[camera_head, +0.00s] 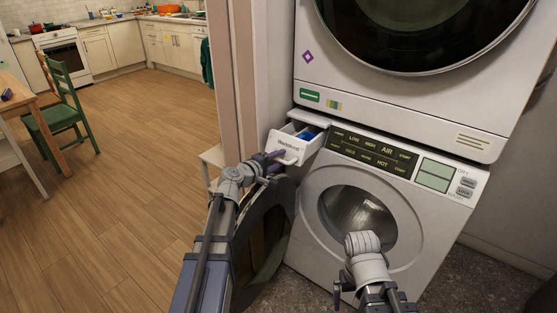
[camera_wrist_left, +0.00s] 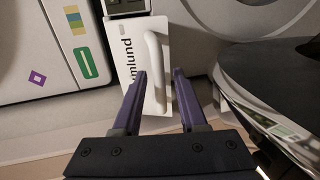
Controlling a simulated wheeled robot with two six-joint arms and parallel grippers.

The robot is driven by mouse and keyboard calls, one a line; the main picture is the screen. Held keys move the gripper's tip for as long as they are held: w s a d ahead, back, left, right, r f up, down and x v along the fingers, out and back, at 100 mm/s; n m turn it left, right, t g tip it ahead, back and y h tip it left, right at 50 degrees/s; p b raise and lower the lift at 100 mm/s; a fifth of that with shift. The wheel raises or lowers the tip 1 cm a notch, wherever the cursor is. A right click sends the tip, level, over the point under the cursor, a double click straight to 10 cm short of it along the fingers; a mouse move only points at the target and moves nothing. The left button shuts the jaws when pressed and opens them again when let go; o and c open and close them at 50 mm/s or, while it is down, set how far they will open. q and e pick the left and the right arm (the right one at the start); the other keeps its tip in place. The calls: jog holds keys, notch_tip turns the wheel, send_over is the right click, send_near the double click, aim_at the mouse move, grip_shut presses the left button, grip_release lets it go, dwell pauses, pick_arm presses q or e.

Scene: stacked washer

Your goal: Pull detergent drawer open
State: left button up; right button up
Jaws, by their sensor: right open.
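The white detergent drawer (camera_head: 290,144) is pulled out from the upper left of the lower washer (camera_head: 410,213). Blue shows inside its tray. Its front with the printed name and white bar handle shows in the left wrist view (camera_wrist_left: 154,65). My left gripper (camera_head: 275,157) is at the drawer front. In the left wrist view its purple fingers (camera_wrist_left: 160,75) stand apart on either side of the handle, with gaps visible. My right gripper (camera_head: 364,285) is low in front of the washer, away from the drawer; its fingertips are hard to make out.
A dark round door (camera_head: 262,235) stands open left of the washer, below the drawer. A second machine (camera_head: 400,100) is stacked above. A wall edge (camera_head: 240,85) is close on the left. Open wooden floor (camera_head: 120,180) lies further left, with a green chair (camera_head: 62,110).

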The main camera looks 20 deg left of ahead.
pick_arm(q)
jog(key=shift+s, duration=0.15)
jog(key=p+v, duration=0.1)
jog(key=v, duration=0.6)
jog(key=shift+s+a+r+p, duration=0.1)
jog(key=shift+s+a+p, duration=0.05)
jog(key=shift+s+p, duration=0.2)
jog(key=shift+w, duration=0.1)
jog(key=s+d+f+m+g+y, duration=0.1)
jog(key=s+d+f+m+g, duration=0.6)
jog(key=d, duration=0.4)
jog(key=s+d+f+m+g, duration=0.5)
jog(key=s+d+f+m, duration=0.3)
jog(key=d, duration=0.4)
jog(key=s+a+f+m+g+y, duration=0.1)
jog(key=s+y, duration=0.2)
jog(key=s, duration=0.2)
jog(key=s+f+m+g+y, duration=0.1)
jog(key=s+m+g+y, duration=0.1)
jog(key=s, duration=0.3)
notch_tip(320, 180, up, 13)
jog(key=p, duration=1.2)
jog(key=shift+a+f+p, duration=0.2)
jog(key=shift+a+p, duration=0.1)
jog(key=shift+a, duration=0.1)
